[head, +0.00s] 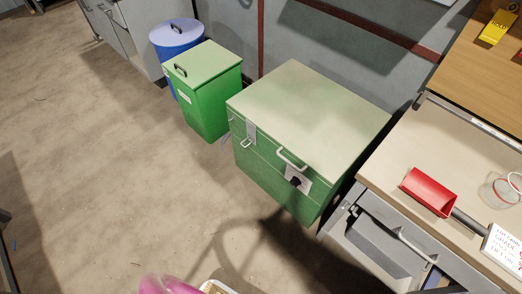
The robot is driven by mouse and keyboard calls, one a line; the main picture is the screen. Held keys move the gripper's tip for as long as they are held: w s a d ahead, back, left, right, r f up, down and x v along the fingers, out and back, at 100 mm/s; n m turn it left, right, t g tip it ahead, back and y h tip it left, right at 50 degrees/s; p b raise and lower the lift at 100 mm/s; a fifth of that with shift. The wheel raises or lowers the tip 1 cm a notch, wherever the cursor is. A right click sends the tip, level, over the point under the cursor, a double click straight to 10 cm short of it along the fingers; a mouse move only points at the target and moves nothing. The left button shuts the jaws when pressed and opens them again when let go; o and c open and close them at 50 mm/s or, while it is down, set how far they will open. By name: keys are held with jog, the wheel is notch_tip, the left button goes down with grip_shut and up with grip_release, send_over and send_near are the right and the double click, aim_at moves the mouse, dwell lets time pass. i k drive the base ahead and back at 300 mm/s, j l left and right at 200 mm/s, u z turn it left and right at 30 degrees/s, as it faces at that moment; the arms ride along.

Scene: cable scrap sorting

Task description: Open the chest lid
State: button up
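The green chest (270,180) stands on the floor against the wall, in the middle of the head view. Its pale green lid (310,108) lies flat and looks closed. A light bar handle (291,159) sits at the lid's front edge. Below it is a plate with a dark lock or latch (296,181), too small to make out. Another metal latch (247,141) is on the front left. My gripper is not in view.
A green bin (212,100) with a handled lid and a blue lidded bin (177,38) stand left of the chest. A workbench with a red scoop (428,192) stands close on the right, a drawer (372,245) partly open below. The floor (110,170) in front is clear. A pink thing (166,285) shows at the bottom edge.

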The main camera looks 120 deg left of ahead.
aim_at(325, 126)
jog(key=u, duration=3.7)
